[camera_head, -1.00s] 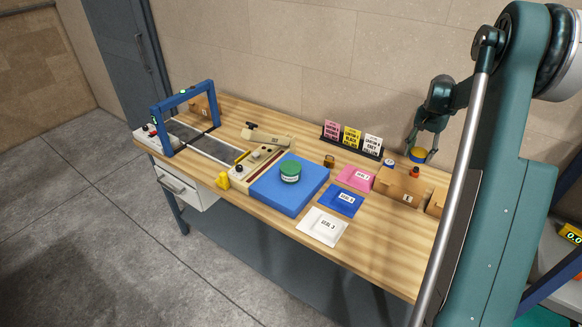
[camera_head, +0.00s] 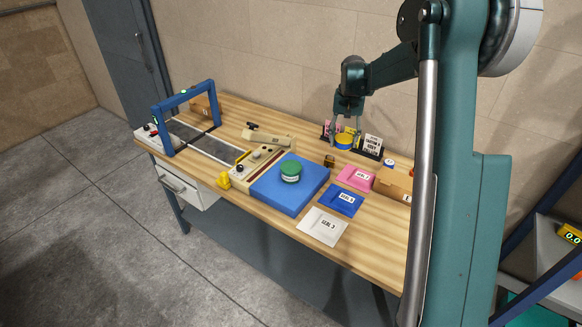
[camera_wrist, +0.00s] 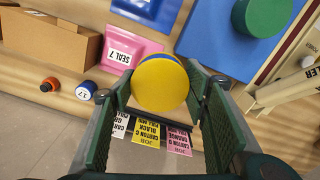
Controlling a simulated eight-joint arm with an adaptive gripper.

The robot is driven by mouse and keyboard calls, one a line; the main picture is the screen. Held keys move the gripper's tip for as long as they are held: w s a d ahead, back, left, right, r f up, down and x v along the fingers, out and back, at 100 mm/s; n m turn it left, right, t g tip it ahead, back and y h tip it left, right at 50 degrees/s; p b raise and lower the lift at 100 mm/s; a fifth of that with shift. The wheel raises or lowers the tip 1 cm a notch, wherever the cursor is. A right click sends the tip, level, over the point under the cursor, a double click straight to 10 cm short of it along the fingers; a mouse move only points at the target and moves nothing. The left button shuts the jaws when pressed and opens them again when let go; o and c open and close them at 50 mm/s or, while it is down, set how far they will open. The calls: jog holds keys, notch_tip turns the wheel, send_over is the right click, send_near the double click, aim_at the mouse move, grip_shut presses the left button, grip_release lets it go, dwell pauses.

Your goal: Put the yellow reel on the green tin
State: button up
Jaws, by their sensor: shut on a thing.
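My gripper (camera_head: 347,127) is shut on the yellow reel (camera_head: 344,141), which has a blue band along its lower edge. It holds the reel in the air near the sign stand at the back of the bench. In the wrist view the reel's round yellow face (camera_wrist: 160,84) sits between the two green fingers of my gripper (camera_wrist: 156,92). The green tin (camera_head: 291,170) stands upright on the blue pad (camera_head: 272,196), left of and nearer than my gripper. It also shows at the top right in the wrist view (camera_wrist: 260,14).
The sign stand (camera_head: 373,145) is just below and behind the held reel. A cardboard box (camera_head: 396,182) stands at the right.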

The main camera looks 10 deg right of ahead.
jog(key=a+r+n, duration=0.1)
jog(key=a+n, duration=0.1)
jog(key=a, duration=0.9)
jog(key=s+a+r+n, duration=0.1)
jog(key=a+r+n, duration=0.1)
jog(key=a, duration=0.9)
jog(key=shift+r+n+p, duration=0.2)
jog(key=shift+n+p, duration=0.1)
jog(key=shift+n, duration=0.1)
jog(key=shift+s+f, duration=0.1)
send_over(291, 167)
jog(key=shift+f, duration=3.05)
jog(key=shift+f, duration=0.15)
jog(key=shift+f, duration=1.7)
jog(key=shift+f, duration=0.2)
jog(key=o, duration=0.9)
jog(key=shift+o, duration=0.2)
